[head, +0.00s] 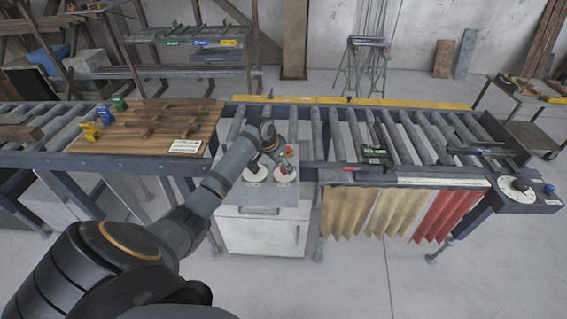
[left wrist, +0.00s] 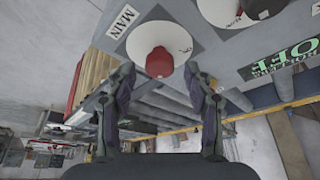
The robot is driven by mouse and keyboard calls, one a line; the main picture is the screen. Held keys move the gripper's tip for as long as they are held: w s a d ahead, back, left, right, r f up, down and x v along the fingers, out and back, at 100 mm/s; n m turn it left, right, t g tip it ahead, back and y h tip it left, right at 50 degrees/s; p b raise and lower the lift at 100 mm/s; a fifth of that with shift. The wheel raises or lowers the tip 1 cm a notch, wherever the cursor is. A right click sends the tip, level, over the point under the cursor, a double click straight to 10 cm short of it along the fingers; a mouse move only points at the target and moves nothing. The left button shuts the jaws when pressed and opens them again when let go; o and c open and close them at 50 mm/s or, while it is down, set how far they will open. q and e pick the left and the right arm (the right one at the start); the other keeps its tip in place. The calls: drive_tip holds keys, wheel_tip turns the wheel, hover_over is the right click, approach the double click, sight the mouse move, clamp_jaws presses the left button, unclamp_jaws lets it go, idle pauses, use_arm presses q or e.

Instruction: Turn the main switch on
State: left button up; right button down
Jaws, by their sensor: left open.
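The main switch is a red knob (left wrist: 159,62) on a white round plate (left wrist: 150,35), with a "MAIN" label (left wrist: 123,21) beside it in the left wrist view. My left gripper (left wrist: 160,74) is open, with one finger on each side of the red knob in the picture; I cannot tell whether either finger touches it. In the head view my left gripper (head: 275,150) is over the top of the white control cabinet (head: 262,230) and partly hides the controls there. The knob's on or off position is not readable. My right gripper is not in view.
A second round plate with a knob (left wrist: 256,9) sits next to the main switch, near a dark sign reading "ROLLERS OFF" (left wrist: 282,60). A roller conveyor (head: 400,135) runs to the right of the cabinet. A wooden board (head: 150,125) with clamps lies to the left.

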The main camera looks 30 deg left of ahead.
use_arm(q)
drive_tip(key=shift+w+d+f, duration=0.1)
drive_tip(key=shift+w+f, duration=0.1)
drive_tip(key=shift+f, duration=0.35)
drive_tip(key=shift+c, duration=0.4)
clamp_jaws()
